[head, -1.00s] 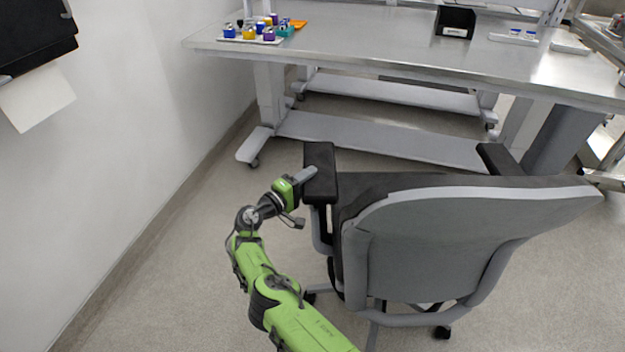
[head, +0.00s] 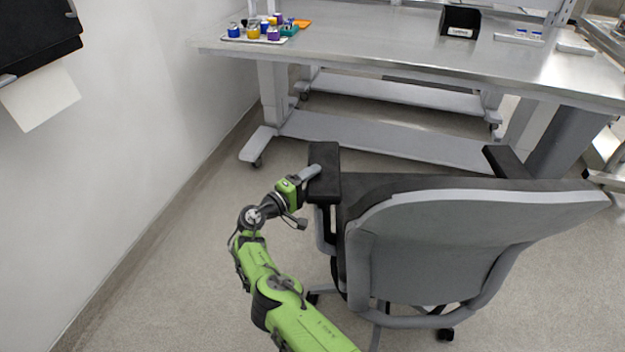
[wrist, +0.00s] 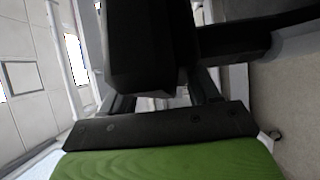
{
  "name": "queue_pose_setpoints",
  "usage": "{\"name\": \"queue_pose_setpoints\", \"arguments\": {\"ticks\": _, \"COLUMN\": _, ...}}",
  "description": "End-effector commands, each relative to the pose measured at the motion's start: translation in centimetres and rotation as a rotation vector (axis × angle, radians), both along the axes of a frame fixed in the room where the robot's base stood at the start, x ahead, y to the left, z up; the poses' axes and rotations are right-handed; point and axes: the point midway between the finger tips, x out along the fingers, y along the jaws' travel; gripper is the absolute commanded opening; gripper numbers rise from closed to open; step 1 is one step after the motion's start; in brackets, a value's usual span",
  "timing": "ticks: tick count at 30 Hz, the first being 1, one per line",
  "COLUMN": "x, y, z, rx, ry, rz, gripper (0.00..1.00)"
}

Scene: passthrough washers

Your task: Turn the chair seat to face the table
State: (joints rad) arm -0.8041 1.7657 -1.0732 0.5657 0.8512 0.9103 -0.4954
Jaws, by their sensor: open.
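The office chair (head: 430,245) stands in front of the table with its grey backrest toward me and its seat side toward the table. Its left armrest (head: 324,172) is black and padded; its right armrest (head: 506,160) shows beyond the backrest. My gripper (head: 312,172) is at the outer left side of the left armrest, touching or very close to it. The jaws are open, and their tips are partly hidden. In the wrist view the dark armrest (wrist: 150,50) fills the middle, close to the gripper. The steel table (head: 400,50) is beyond the chair.
A white wall (head: 130,130) runs along the left, with a paper towel dispenser (head: 35,40) on it. A tray of coloured bottles (head: 255,36) and a black bin (head: 459,22) are on the table. Floor (head: 180,260) is free between wall and chair.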

Motion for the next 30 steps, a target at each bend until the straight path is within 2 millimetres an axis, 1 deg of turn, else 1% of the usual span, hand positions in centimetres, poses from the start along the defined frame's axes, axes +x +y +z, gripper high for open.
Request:
{"name": "queue_pose_setpoints", "arguments": {"ticks": 5, "x": -2.5, "y": 3.1, "z": 0.2, "rx": -0.001, "ry": 0.0, "rz": 0.006, "gripper": 0.61}}
{"name": "queue_pose_setpoints", "arguments": {"ticks": 12, "x": -7.1, "y": 8.2, "z": 0.1, "rx": -0.003, "ry": -0.001, "rz": 0.006, "gripper": 0.61}}
{"name": "queue_pose_setpoints", "arguments": {"ticks": 16, "x": -9.0, "y": 10.3, "z": 0.0, "rx": -0.002, "ry": -0.001, "rz": 0.003, "gripper": 0.61}}
{"name": "queue_pose_setpoints", "arguments": {"ticks": 18, "x": -9.6, "y": 11.0, "z": 0.0, "rx": -0.002, "ry": 0.001, "rz": 0.002, "gripper": 0.61}}
{"name": "queue_pose_setpoints", "arguments": {"ticks": 21, "x": -10.1, "y": 11.5, "z": 0.0, "rx": -0.001, "ry": -0.001, "rz": 0.0, "gripper": 0.61}}
{"name": "queue_pose_setpoints", "arguments": {"ticks": 28, "x": -10.2, "y": 11.6, "z": 0.0, "rx": 0.0, "ry": 0.0, "rz": -0.001, "gripper": 0.61}}
{"name": "queue_pose_setpoints", "arguments": {"ticks": 30, "x": -10.1, "y": 11.5, "z": 0.1, "rx": -0.001, "ry": 0.001, "rz": -0.002, "gripper": 0.5}}
